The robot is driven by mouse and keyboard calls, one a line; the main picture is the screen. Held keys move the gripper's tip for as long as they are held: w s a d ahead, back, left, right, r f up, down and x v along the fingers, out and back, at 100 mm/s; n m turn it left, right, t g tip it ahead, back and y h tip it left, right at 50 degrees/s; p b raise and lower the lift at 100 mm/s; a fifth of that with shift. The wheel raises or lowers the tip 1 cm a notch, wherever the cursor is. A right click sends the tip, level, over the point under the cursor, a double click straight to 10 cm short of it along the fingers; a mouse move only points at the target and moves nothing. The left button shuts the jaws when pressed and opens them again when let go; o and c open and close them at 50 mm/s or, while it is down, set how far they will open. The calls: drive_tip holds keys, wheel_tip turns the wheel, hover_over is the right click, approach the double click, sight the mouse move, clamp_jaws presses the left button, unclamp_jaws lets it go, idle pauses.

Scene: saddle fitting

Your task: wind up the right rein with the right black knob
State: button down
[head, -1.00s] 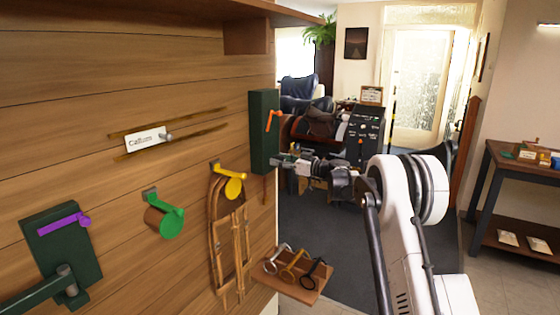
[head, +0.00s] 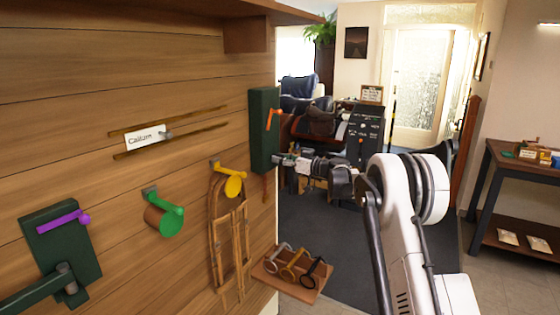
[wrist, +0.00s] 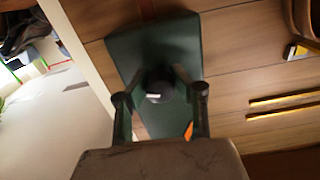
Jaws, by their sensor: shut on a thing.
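The right dark green box (head: 264,125) is mounted at the right end of the plank wall, with an orange lever (head: 272,118) on its face. In the wrist view, the black knob (wrist: 158,84) sticks out from the green box (wrist: 140,50) between my two fingers. My gripper (wrist: 160,88) is shut on the knob. In the head view my gripper (head: 287,160) is at the box's right side, and the knob cannot be made out there. A thin brown strap (head: 265,188), perhaps the right rein, hangs below the box.
A small shelf (head: 292,283) with rings juts out below.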

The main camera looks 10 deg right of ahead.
drive_tip(key=m+b, duration=0.2)
drive_tip(key=m, duration=0.2)
drive_tip(key=shift+f, duration=0.1)
drive_tip(key=m+b, duration=0.1)
drive_tip(key=m, duration=0.3)
drive_tip(key=shift+m+b, duration=0.3)
drive_tip(key=shift+b, duration=0.05)
drive_tip(key=m+b, duration=0.1)
drive_tip(key=m, duration=0.2)
drive_tip(key=shift+m, duration=0.3)
drive_tip(key=m, duration=0.4)
drive_tip(key=shift+m+b, duration=0.3)
drive_tip(key=shift+b, duration=0.05)
drive_tip(key=m, duration=0.3)
drive_tip(key=m+b, duration=0.1)
drive_tip(key=m, duration=0.4)
drive_tip(key=shift+r, duration=0.2)
drive_tip(key=m, duration=0.4)
drive_tip(key=shift+m, duration=2.2)
